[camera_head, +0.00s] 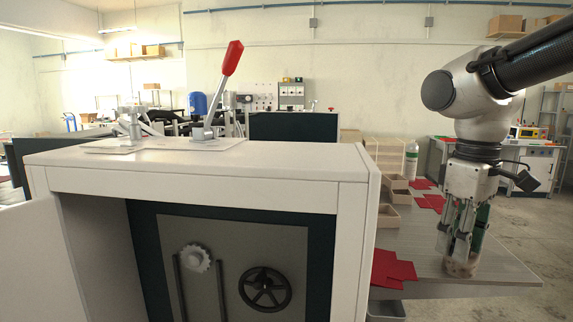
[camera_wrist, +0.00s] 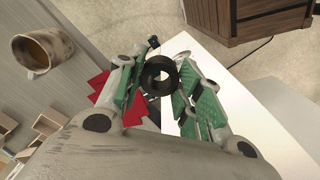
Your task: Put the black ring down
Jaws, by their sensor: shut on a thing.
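The black ring (camera_wrist: 160,75) is between the green-padded fingertips of my gripper (camera_wrist: 161,85) in the wrist view. My gripper is shut on it. The ring's round hole faces the wrist camera. In the head view my gripper (camera_head: 463,235) points down at the right, over the wood-grain table (camera_head: 495,265). The ring cannot be made out there, and its height above the surface below is hard to tell.
Red pieces (camera_head: 393,268) and small trays (camera_head: 388,216) lie along the table. The white machine cabinet (camera_head: 205,190) with a red-handled lever (camera_head: 232,57) stands to the left.

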